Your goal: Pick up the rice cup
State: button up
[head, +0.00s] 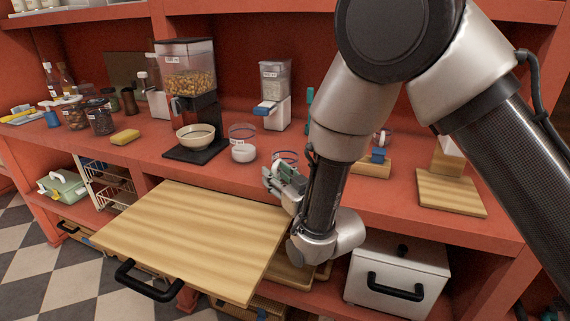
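A clear glass cup with a white lower part (243,151) stands on the red counter, right of the cereal dispenser's base. A second clear cup (286,157) stands farther right, partly hidden behind my gripper. I cannot tell which one is the rice cup, as the labels are too small to read. My gripper (274,181) is low at the counter's front edge, just in front of the second cup. Its fingers are small and partly covered by my arm, so I cannot see whether they are open or touch that cup.
A cereal dispenser (188,75) with a bowl (195,137) stands left, and a smaller dispenser (275,85) behind the cups. A pulled-out wooden board (190,235) lies below the counter, empty. A yellow sponge (125,137) and jars are farther left. A white drawer box (400,272) sits lower right.

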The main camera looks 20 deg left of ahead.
grip_shut()
jog(key=shift+r, duration=0.15)
